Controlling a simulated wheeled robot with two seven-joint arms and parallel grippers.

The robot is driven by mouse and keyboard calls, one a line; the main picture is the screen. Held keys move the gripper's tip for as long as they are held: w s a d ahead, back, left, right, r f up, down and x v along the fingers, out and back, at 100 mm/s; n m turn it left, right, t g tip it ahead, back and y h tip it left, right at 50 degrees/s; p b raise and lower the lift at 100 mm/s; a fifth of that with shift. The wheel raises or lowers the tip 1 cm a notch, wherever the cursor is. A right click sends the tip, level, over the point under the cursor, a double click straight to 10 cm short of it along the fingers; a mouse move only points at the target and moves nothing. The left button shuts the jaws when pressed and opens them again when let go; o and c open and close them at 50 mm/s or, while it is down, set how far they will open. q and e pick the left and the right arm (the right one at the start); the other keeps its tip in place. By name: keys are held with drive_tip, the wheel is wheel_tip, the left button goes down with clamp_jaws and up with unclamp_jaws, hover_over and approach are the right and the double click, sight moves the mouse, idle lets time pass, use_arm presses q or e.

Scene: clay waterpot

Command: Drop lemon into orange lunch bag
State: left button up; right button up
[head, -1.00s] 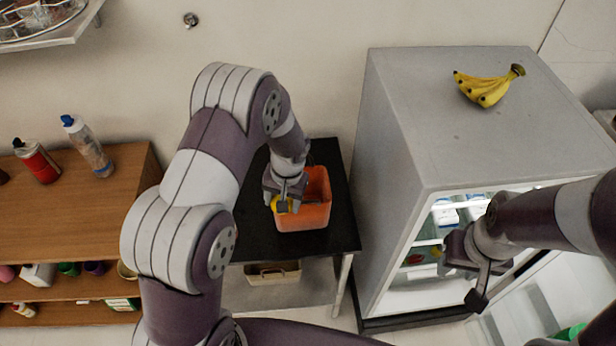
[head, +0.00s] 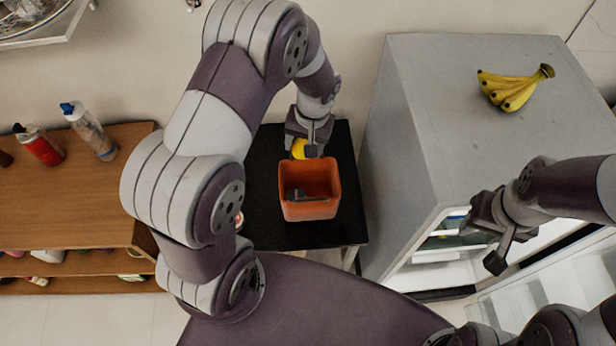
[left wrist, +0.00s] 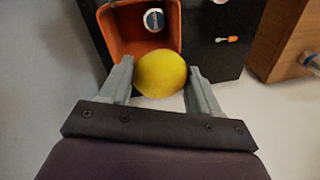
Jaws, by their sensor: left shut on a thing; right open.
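The yellow lemon (left wrist: 160,74) is between the fingers of my left gripper (left wrist: 158,88) in the left wrist view. In the head view, my left gripper (head: 308,150) holds the lemon (head: 299,148) at the far rim of the orange lunch bag (head: 310,211). The bag stands open on the black table, and a dark item shows inside it. In the left wrist view the bag (left wrist: 117,40) is just beyond the lemon, with a round white and blue item inside. My right gripper (head: 488,242) is open and empty in front of the fridge.
The black table (head: 268,225) has free room left of the bag. A grey fridge (head: 420,130) with its door open stands to the right, bananas (head: 515,88) on top. A wooden shelf (head: 60,195) with bottles is at the left.

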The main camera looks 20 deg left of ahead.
use_arm(q)
wheel_tip(320, 180, down, 7)
drive_tip(key=b, duration=0.5)
drive_tip(key=shift+r+b, duration=0.15)
drive_tip(key=shift+b, duration=0.2)
drive_tip(key=shift+w+a, duration=0.15)
drive_tip(key=shift+w, duration=0.05)
drive_tip(key=o, duration=1.1)
drive_tip(key=shift+o, duration=0.2)
drive_tip(key=shift+s, duration=0.1)
